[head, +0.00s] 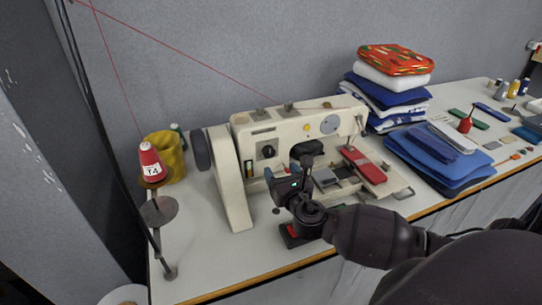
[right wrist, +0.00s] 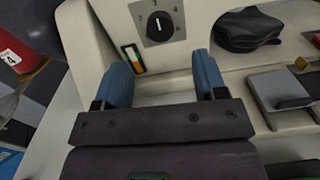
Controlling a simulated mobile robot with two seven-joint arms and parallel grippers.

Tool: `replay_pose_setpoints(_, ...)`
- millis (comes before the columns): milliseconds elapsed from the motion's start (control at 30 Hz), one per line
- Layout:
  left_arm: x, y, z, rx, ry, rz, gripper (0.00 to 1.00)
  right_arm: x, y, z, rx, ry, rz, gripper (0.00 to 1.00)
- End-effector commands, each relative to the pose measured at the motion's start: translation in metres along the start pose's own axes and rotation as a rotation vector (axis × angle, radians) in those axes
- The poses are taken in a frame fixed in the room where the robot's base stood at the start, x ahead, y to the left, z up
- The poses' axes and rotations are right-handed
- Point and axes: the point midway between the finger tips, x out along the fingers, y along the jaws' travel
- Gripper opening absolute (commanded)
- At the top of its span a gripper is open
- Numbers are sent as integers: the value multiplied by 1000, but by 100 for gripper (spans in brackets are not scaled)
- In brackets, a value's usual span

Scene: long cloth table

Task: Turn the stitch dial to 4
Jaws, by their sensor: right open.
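My right gripper (head: 282,178) is in front of the machine, below the dial in the head view. In the right wrist view its two blue fingers (right wrist: 160,66) are spread apart with nothing between them, short of the dial and apart from it. My left gripper is not in view.
A red thread cone (head: 150,165) stands at left by a yellow tub (head: 172,160). A red part (head: 362,162) lies on the machine bed at right. Folded blue cloths (head: 440,160) and a fabric stack (head: 388,85) lie further right. Bare tabletop (head: 205,265) shows front left.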

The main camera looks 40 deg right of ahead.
Motion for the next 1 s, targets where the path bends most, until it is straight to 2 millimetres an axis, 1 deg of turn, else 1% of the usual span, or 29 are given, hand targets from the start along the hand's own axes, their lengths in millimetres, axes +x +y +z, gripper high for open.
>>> replay_pose_setpoints(33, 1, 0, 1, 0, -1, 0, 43, 10, 0, 0, -1, -2, 1, 65)
replay_pose_setpoints(200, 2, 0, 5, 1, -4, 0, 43, 40, 0, -1, 0, 0, 0, 65)
replay_pose_setpoints(300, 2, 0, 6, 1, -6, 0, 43, 55, 0, -1, 1, 1, 0, 65)
replay_pose_setpoints(433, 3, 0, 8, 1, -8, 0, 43, 69, 0, -1, 1, 1, 0, 65)
replay_pose_setpoints(600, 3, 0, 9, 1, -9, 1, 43, 78, 0, -1, 3, 3, 1, 65)
replay_pose_setpoints(900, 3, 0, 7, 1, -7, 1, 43, 80, 0, -1, 3, 2, 1, 65)
replay_pose_setpoints(933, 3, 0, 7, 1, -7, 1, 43, 80, 0, -1, 3, 2, 1, 62)
replay_pose_setpoints(1000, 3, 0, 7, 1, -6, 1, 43, 80, 0, -1, 3, 2, 1, 51)
